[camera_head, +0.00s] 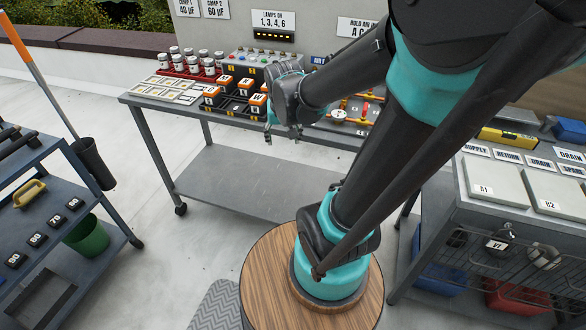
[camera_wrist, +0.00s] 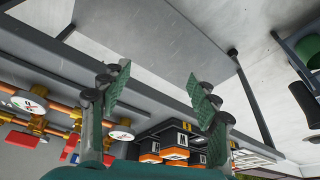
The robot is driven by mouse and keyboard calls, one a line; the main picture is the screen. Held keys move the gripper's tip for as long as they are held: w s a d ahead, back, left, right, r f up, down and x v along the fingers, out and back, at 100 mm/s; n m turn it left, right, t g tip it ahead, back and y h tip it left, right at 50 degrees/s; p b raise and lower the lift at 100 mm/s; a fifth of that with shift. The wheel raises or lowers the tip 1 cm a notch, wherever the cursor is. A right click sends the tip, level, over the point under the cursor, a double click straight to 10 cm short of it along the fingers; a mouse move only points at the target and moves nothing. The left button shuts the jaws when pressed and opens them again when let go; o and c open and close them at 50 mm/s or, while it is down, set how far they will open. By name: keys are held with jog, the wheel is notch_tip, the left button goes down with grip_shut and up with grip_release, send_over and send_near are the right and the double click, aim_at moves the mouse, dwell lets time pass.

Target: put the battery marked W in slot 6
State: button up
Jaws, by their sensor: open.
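Several black batteries with orange tops and white letter labels stand in and around a dark slotted tray (camera_head: 234,108) on the grey workbench in the head view. The one whose label looks like W (camera_head: 257,99) is at the right end, close beside my gripper. My gripper (camera_head: 268,137) hangs at the bench's front edge, with its fingers apart and nothing between them. In the wrist view my gripper (camera_wrist: 158,72) shows both green fingers spread, over the bench edge and lower shelf. The batteries (camera_wrist: 178,153) lie below the fingers there. Slot numbers, including 6, are too small to read.
Copper pipes with gauges (camera_head: 340,115) lie to the right of my gripper.

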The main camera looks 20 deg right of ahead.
jog(key=s+f+n, duration=0.2)
jog(key=s+f, duration=0.4)
jog(key=s, duration=0.3)
jog(key=shift+d+f+y, duration=0.25)
jog(key=shift+d+y, duration=0.05)
jog(key=shift+y, duration=0.1)
